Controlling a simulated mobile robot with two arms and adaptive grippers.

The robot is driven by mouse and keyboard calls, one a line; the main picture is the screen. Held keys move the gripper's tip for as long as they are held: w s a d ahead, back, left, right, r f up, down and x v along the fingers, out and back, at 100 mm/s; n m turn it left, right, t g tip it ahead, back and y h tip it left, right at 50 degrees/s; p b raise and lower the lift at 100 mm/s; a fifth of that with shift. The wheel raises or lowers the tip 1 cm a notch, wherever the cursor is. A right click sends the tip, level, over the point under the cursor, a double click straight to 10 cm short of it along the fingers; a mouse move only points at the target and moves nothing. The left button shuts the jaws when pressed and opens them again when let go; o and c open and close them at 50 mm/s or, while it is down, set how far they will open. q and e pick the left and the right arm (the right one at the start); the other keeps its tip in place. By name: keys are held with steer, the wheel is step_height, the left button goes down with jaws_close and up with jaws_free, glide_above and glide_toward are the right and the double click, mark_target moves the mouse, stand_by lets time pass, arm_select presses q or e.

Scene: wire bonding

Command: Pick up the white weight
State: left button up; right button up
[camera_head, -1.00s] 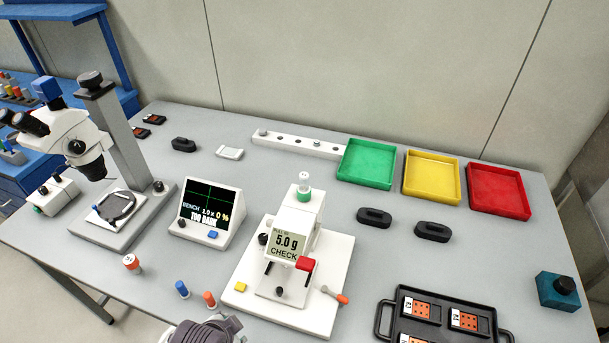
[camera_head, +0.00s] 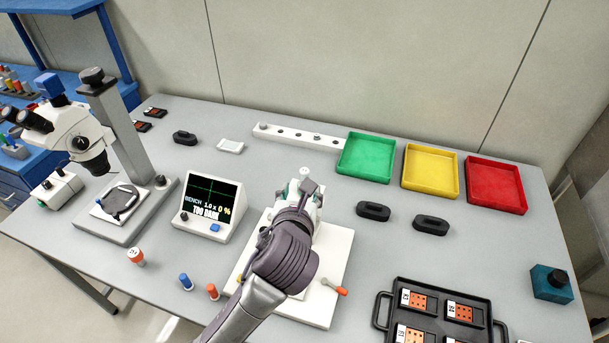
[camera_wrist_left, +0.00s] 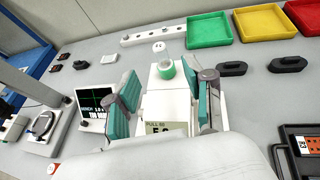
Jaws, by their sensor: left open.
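In the wrist view the teal-padded fingers of my left gripper (camera_wrist_left: 163,88) are spread on either side of the tester's upper part. The weight lies between and slightly beyond their tips, with no visible contact. My right gripper is not in view.
A bench monitor (camera_head: 208,205) and microscope (camera_head: 110,150) stand left. A white rail (camera_head: 290,136) and green (camera_head: 366,157), yellow (camera_head: 431,170) and red (camera_head: 497,184) trays lie behind. A black carrier (camera_head: 470,335) is front right.

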mark_target(304, 172)
arm_select(q)
steer(key=x, duration=0.6)
steer(key=shift+w+f+p, duration=0.1)
steer(key=shift+w+p, duration=0.05)
steer(key=shift+p, duration=0.15)
steer(key=shift+w, duration=0.3)
steer(key=p+x, duration=0.1)
steer(key=x, duration=0.2)
steer(key=shift+w+f, duration=0.1)
steer(key=shift+w, duration=0.15)
steer(key=shift+w+d+f, duration=0.1)
steer(key=shift+w+f, duration=0.2)
steer(key=shift+w, duration=0.25)
steer(key=c, duration=0.8)
